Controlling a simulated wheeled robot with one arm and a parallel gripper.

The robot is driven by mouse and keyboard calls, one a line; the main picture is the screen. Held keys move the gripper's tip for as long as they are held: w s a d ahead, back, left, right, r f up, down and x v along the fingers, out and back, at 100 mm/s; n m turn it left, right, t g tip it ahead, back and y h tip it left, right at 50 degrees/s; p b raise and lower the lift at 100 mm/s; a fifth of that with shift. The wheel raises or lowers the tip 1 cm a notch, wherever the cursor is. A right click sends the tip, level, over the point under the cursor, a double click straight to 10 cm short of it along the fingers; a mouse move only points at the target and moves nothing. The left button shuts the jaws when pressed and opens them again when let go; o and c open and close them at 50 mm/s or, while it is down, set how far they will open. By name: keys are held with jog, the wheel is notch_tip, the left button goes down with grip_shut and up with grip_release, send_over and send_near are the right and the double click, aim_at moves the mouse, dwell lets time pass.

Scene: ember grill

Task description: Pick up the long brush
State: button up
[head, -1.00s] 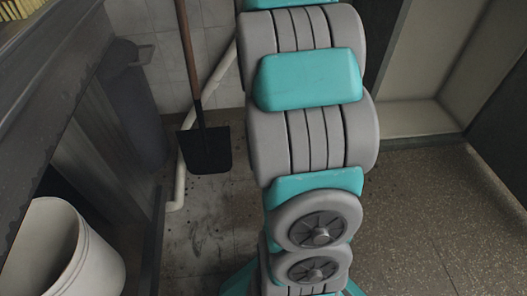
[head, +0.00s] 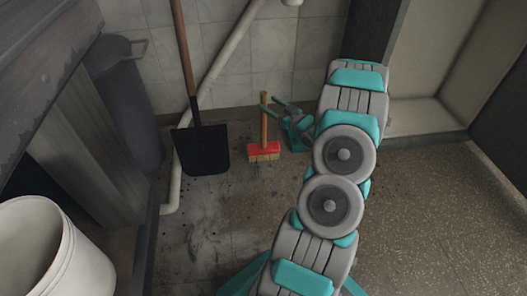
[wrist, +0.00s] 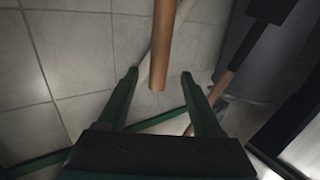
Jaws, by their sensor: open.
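The brush (head: 264,150) stands upright on the floor near the tiled wall in the head view, with a red head, pale bristles and a wooden handle. My gripper (head: 276,106) is open beside the upper handle, coming from the right. In the wrist view, a wooden handle (wrist: 164,45), which looks like the brush's, comes down from the top and ends between the two green fingers of my gripper (wrist: 159,77). The fingers are apart, with gaps on both sides of the handle. The brush head is not seen in the wrist view.
A black shovel (head: 202,150) with a wooden handle leans just left of the brush, by a pale pipe (head: 226,52). A grey bin (head: 127,105) and a white bucket (head: 35,255) stand at left. Speckled floor (head: 430,220) is clear at right.

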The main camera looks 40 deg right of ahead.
jog(key=shift+s+f, duration=0.15)
jog(key=shift+w, duration=0.2)
jog(key=w+b, duration=0.1)
jog(key=w, duration=0.6)
jog(key=shift+w+r, duration=0.15)
jog(key=shift+r, duration=0.3)
grip_shut()
dwell(0.9)
